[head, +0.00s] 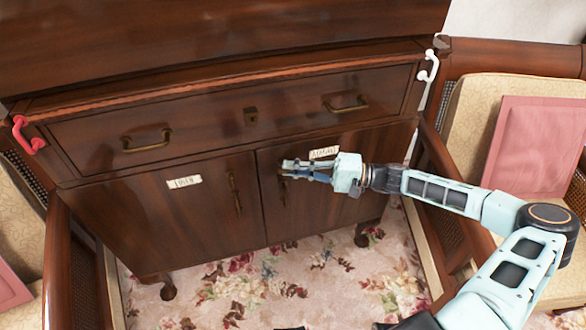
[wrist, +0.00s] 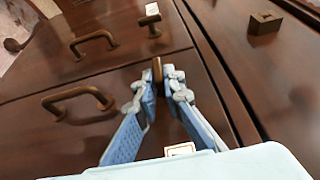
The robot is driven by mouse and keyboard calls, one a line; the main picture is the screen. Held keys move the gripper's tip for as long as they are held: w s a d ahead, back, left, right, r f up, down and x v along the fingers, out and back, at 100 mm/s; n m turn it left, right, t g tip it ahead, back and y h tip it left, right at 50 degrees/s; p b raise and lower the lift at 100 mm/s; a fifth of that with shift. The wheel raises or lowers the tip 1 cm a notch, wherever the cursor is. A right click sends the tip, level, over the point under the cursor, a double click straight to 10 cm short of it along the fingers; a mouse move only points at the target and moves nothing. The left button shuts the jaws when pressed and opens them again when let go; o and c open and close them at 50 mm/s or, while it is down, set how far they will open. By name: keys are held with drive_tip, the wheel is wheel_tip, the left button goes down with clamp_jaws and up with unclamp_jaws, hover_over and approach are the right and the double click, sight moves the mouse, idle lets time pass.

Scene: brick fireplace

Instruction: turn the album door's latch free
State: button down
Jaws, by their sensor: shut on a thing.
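A dark wooden cabinet has two doors side by side, a left door (head: 150,215) and a right door (head: 325,200). Each bears a pale label; the right label (head: 323,153) and left label (head: 184,182) are too small to read surely. My gripper (head: 285,168) reaches in from the right to the right door's upper inner corner. In the wrist view, my gripper (wrist: 160,84) is shut on a small brown latch (wrist: 157,68) close to the seam between the doors. The fingers hide part of the latch. A similar latch (wrist: 150,22) sits on the other door.
Handles (wrist: 78,100) (wrist: 93,40) stand out beside the seam. A drawer (head: 240,120) with two pulls and a lock block (wrist: 265,20) is above. Chairs stand on both sides; floral carpet (head: 270,285) lies below.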

drive_tip(key=shift+s+a, duration=0.1)
drive_tip(key=c, duration=2)
unclamp_jaws()
drive_tip(key=shift+c, duration=0.2)
drive_tip(key=s+d, duration=0.1)
drive_tip(key=d, duration=1.1)
drive_tip(key=shift+s, duration=0.15)
drive_tip(key=shift+f, duration=0.2)
